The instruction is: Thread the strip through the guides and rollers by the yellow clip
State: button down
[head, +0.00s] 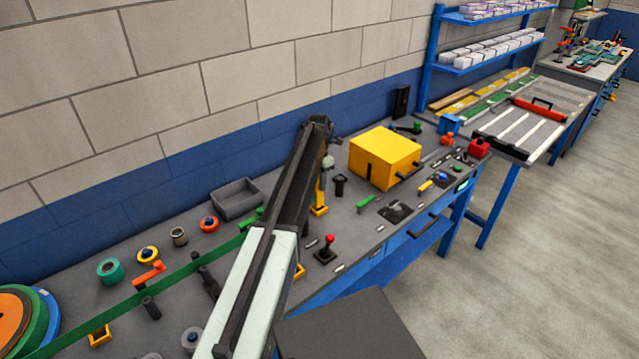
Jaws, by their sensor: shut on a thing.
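The green strip (175,274) runs from the reel (22,322) at the lower left, up and to the right over the bench, and passes behind my arm. Its far end is hidden there. A yellow square guide (100,336) stands below the strip at the left. Another yellow guide piece (320,209) stands just right of my arm, partly covered. A small yellow part (299,271) shows at the arm's right edge. I cannot make out the yellow clip. My gripper is hidden behind my arm, so its jaws and hold do not show.
An orange-handled crank (149,274), a teal roll (110,270) and a grey tray (236,199) stand around the strip. A yellow box (384,158) and a red-knobbed lever (328,248) lie right of my arm. The block wall bounds the back.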

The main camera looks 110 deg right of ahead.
jog(key=shift+f+b, duration=1.4)
jog(key=shift+f, duration=0.05)
jog(key=c, duration=1.1)
grip_release()
notch_tip(320, 180, up, 9)
jog(key=p, duration=0.9)
jog(key=shift+r, duration=0.2)
jog(key=shift+f, duration=0.1)
